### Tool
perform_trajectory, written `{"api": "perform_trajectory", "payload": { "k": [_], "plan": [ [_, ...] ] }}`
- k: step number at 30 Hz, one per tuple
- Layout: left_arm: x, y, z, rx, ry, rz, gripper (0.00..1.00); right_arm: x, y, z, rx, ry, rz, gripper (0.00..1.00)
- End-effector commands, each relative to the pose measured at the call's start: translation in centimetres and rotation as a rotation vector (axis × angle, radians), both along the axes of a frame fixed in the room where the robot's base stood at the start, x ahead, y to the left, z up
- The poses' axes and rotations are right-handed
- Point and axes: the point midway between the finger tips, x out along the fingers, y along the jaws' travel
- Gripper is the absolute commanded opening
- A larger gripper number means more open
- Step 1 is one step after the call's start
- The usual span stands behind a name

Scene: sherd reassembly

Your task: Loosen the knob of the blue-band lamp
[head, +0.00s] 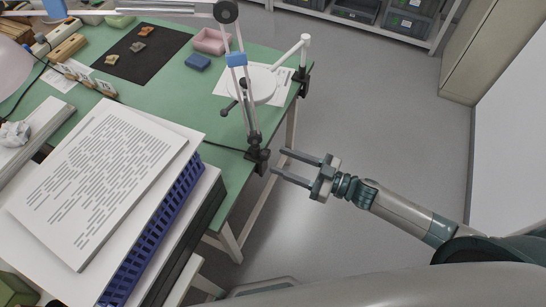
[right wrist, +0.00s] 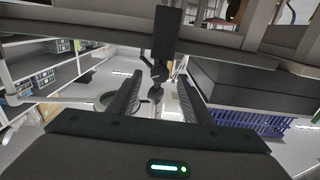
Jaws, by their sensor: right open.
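The blue-band lamp has a pale jointed arm with a blue band (head: 237,59). It stands on a dark clamp (head: 257,158) at the green table's right edge. My right gripper (head: 280,161) is open and empty, just right of this clamp, fingers pointing left at it with a small gap. In the right wrist view a black clamp part (right wrist: 167,33) stands ahead, and a small dark rounded piece, seemingly the clamp's knob (right wrist: 156,94), shows between the two open fingers (right wrist: 157,95). I cannot tell how near it is. My left gripper is out of view.
A second clamp (head: 304,84) with a white arm is farther along the table edge. A paper stack (head: 100,170) over a blue basket (head: 150,235) is at the left front. A black mat (head: 140,66) with sherds and a pink tray (head: 210,41) lie behind. Floor at right is clear.

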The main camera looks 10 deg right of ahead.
Motion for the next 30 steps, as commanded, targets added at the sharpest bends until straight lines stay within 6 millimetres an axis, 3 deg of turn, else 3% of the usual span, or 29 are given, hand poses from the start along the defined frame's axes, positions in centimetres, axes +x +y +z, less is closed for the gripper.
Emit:
{"api": "perform_trajectory", "payload": {
  "k": [9,21,26,30],
  "plan": [
    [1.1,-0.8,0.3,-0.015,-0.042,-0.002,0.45,2.2,2.9,0.0,0.001,-0.002,0.000,0.45],
    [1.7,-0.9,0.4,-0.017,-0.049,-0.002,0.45,2.4,3.3,0.0,0.000,0.000,0.000,0.45],
    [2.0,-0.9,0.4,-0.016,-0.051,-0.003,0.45,2.4,3.2,0.0,0.000,0.000,0.000,0.07],
    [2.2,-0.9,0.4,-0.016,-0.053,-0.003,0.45,2.4,3.2,0.0,-0.002,-0.002,0.000,0.04]
  ]
}}
